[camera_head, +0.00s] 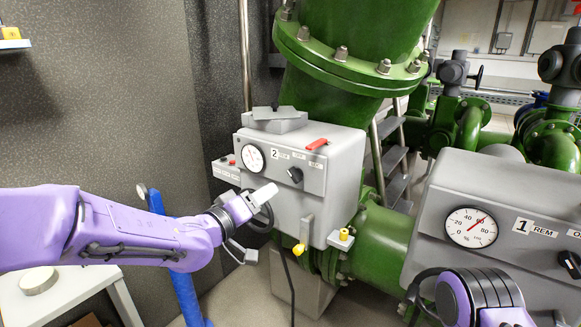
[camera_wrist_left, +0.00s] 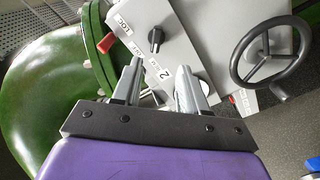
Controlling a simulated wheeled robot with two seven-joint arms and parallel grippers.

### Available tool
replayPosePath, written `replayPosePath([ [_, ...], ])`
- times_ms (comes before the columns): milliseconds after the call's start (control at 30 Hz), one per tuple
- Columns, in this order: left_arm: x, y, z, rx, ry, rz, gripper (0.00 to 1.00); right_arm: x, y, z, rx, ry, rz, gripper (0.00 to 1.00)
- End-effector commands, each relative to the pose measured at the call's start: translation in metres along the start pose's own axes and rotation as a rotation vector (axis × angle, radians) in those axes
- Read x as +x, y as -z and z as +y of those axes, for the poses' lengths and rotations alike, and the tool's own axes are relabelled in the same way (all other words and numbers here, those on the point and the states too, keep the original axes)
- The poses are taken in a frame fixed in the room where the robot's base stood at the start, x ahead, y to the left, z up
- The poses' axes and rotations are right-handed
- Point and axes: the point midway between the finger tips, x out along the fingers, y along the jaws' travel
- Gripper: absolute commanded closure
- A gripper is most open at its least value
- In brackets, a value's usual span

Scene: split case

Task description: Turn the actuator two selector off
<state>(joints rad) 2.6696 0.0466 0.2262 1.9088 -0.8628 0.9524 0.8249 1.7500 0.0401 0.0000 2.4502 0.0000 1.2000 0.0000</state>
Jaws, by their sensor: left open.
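The actuator two box (camera_head: 336,172) is grey, with a "2" label, a round gauge and a red lever on top. Its selector (camera_head: 295,174) is a small black knob on the sloped face, near small labels too fine to read surely. My left gripper (camera_head: 262,195) is in front of the box, below and left of the selector, apart from it. In the left wrist view the selector (camera_wrist_left: 155,39) lies beyond the fingertips, near a "LOC" label. The left gripper (camera_wrist_left: 158,80) is open and empty there. The selector's exact setting is unclear.
A black handwheel (camera_wrist_left: 270,52) is right of the fingers in the left wrist view. A similar box, actuator one (camera_head: 500,205), stands right, with its own gauge and black knob. Green pipes surround both. A blue post (camera_head: 178,270) stands below my left arm.

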Motion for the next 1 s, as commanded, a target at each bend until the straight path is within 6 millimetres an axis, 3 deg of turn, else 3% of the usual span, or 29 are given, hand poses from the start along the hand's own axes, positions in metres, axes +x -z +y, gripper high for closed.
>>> replayPosePath([
  [167,0.023,0.004,0.009,0.009,-0.013,-0.004,0.57,-0.009,0.004,0.001,0.000,0.000,0.000,0.57],
  [500,0.093,0.004,0.010,0.006,-0.013,-0.003,0.57,-0.031,0.013,0.003,0.000,0.000,0.000,0.57],
  [667,0.106,0.003,0.009,0.008,-0.012,-0.002,0.57,-0.033,0.014,0.003,0.000,0.000,0.000,0.57],
  [900,0.107,0.002,0.008,0.007,-0.012,-0.001,0.57,-0.032,0.013,0.003,0.000,0.000,0.000,0.57],
  [967,0.107,0.002,0.008,0.007,-0.012,-0.001,0.74,-0.032,0.013,0.003,0.000,0.000,0.000,0.57],
  [1000,0.107,0.002,0.008,0.007,-0.012,-0.001,0.87,-0.032,0.013,0.003,0.000,0.000,0.000,0.57],
])
